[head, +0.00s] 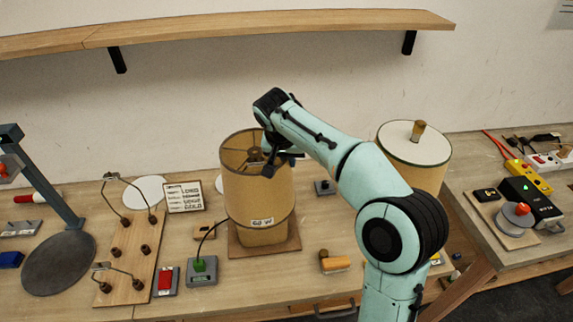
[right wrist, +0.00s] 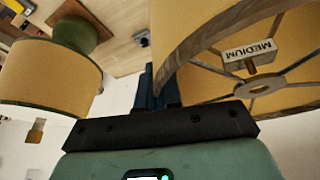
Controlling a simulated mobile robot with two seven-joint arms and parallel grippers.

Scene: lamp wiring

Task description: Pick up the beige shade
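A beige drum shade (head: 258,185) with an open top and inner spokes stands on a square wooden base near the middle of the bench. A "60 W" label is on its front. My right gripper (head: 272,160) is at its top rim, pointing down. In the right wrist view a beige shade (right wrist: 215,25) with a "MEDIUM" tag inside fills the upper right, and my gripper's blue finger (right wrist: 150,92) is close beside its wall. Whether the fingers are closed on the rim is hidden. My left gripper is not in view.
A second beige shade (head: 410,165) with a white top and knob stands to the right. A wooden board with wire hooks (head: 130,260), a red switch (head: 166,280) and a green connector (head: 202,270) lie left. A shelf (head: 230,28) runs above.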

